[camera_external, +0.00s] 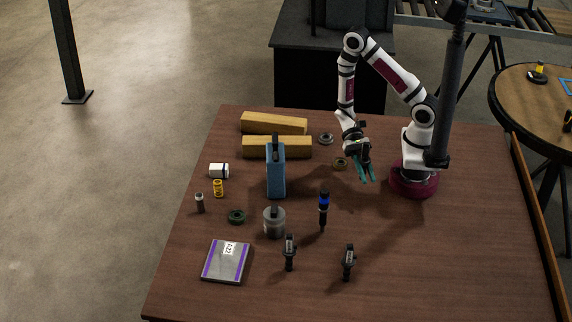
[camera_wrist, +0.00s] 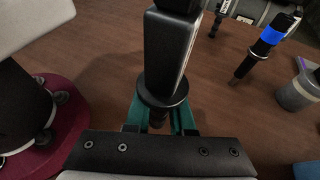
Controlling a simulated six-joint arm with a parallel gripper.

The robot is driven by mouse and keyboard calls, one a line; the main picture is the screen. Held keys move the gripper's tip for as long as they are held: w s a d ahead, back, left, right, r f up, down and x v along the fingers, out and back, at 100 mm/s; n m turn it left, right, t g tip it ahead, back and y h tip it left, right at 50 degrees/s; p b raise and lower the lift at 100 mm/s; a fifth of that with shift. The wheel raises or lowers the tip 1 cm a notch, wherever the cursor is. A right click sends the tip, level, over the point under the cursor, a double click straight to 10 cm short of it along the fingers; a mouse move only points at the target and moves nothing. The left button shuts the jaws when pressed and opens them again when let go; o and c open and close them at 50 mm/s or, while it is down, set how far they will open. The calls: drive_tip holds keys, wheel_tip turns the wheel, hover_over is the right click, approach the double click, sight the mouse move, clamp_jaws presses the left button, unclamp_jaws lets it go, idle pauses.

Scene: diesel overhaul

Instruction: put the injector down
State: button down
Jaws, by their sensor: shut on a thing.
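In the wrist view the injector has a boxy black body and a round flange close to the fingers (camera_wrist: 162,118). In the external view it is small and mostly lost against the dark gripper, so its height above the table is hard to tell.
Two similar dark parts stand at the front (camera_external: 289,253) (camera_external: 348,263). A blue-banded black part (camera_external: 323,208), a grey cylinder (camera_external: 274,223), a blue box-shaped part (camera_external: 276,172) and a purple-edged case (camera_external: 227,261) stand leftward. Yellow blocks (camera_external: 277,147) lie behind. The table's right side (camera_external: 470,240) is clear.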

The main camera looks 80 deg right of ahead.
drive_tip(key=s+r+v, duration=0.1)
drive_tip(key=s+v, duration=0.1)
drive_tip(key=v, duration=0.6)
wheel_tip(320, 180, up, 20)
drive_tip(key=w+a+f+m+t, duration=0.1)
drive_tip(key=w+a+f, duration=0.15)
drive_tip(key=w, duration=0.45)
drive_tip(key=w+a+f+m+t, duration=0.1)
drive_tip(key=w+a, duration=0.2)
drive_tip(key=w, duration=0.5)
drive_tip(key=w+a+f+m+t, duration=0.1)
drive_tip(key=w+a+f, duration=0.1)
drive_tip(key=w, duration=0.5)
drive_tip(key=w+a+r+m+t+h, duration=0.25)
drive_tip(key=w+a+m+t, duration=0.3)
drive_tip(key=w+a, duration=0.45)
drive_tip(key=w+a+r+m+t+h, duration=0.1)
drive_tip(key=w+a+r+m+t, duration=0.35)
drive_tip(key=w+a, duration=0.65)
drive_tip(key=t, duration=0.2)
hover_over(210, 261)
drive_tip(key=shift+y, duration=0.25)
drive_tip(key=f, duration=2.6)
drive_tip(key=shift+d+f, duration=0.1)
drive_tip(key=shift+d, duration=0.3)
drive_tip(key=shift+a+f, duration=0.15)
drive_tip(key=shift+f, duration=0.95)
drive_tip(key=shift+a+f, duration=0.15)
drive_tip(key=shift+f, duration=0.95)
